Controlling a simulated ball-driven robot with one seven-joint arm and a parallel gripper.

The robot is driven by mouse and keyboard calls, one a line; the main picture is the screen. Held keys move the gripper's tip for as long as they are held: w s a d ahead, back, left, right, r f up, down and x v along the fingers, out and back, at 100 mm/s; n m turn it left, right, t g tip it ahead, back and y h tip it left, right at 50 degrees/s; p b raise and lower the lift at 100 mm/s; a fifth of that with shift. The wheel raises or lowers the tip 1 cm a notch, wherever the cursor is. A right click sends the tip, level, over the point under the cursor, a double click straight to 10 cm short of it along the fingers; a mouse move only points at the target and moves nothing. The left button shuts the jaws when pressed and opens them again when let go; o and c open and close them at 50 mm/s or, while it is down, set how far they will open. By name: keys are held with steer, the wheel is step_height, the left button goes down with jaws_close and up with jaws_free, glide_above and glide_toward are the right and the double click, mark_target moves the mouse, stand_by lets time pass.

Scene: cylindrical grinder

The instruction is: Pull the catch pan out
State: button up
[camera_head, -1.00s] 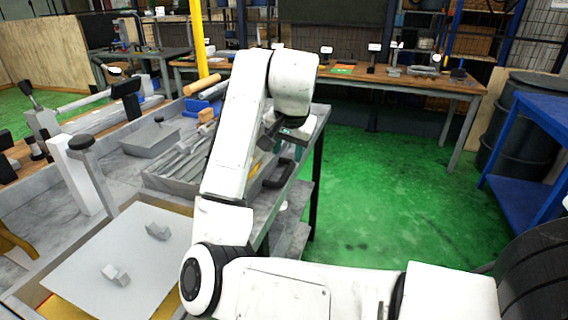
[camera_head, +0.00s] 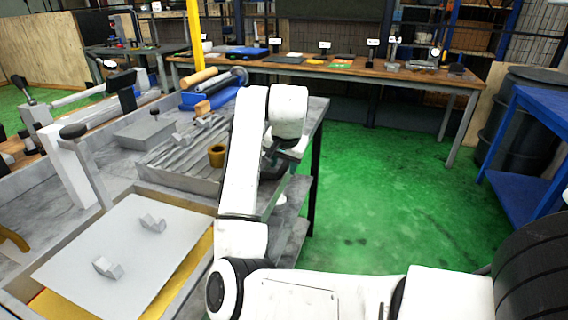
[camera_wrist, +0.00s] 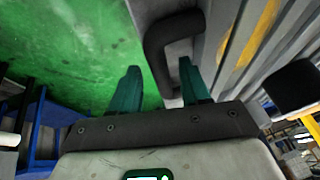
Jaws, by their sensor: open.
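A grey tray with long ribbed bars (camera_head: 165,160), which seems to be the catch pan, sits at the right end of the machine bed. Its dark D-shaped handle (camera_wrist: 157,60) shows in the wrist view against a grey wall. My gripper (camera_wrist: 160,88) is open, with green fingers on either side of the handle's bar. The right finger reaches into the handle loop, and I see no clear grip on the bar. In the head view my gripper (camera_head: 280,160) is low at the tray's right side, and my arm hides most of the handle.
A white plate with two grey blocks (camera_head: 130,250) lies in a tray at the near left. Green floor (camera_head: 370,200) is clear to the right, up to a blue shelf (camera_head: 525,150). A wooden bench (camera_head: 420,76) stands behind.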

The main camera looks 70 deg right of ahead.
jaws_close()
stand_by(0.4)
